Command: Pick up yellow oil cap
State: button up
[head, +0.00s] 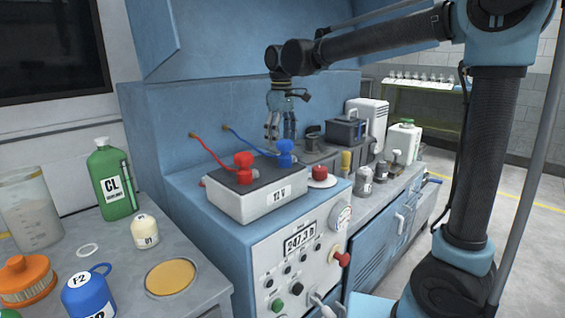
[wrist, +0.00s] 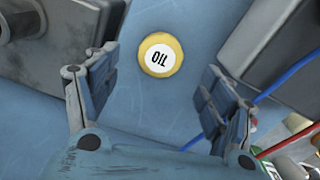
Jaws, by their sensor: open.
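The yellow oil cap (wrist: 160,55) shows in the wrist view as a round yellow disc with a white label reading OIL. It lies on a blue surface, between and slightly beyond my open fingers, and nothing touches it. My gripper (wrist: 158,76) is open and empty, with one finger on each side of the picture. In the head view my gripper (head: 281,131) hangs pointing down behind the battery. I cannot pick out the cap with certainty in the head view; the battery may hide it.
The white and black battery (head: 255,200) with red and blue clamps stands in front of my gripper. Its cables rise to the blue wall close by. A dark block (wrist: 40,20) is at the wrist view's upper left. Several containers crowd the bench at right.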

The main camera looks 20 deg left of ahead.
jog(key=shift+f, duration=2.85)
jog(key=c, duration=1.2)
jog(key=shift+r, duration=0.1)
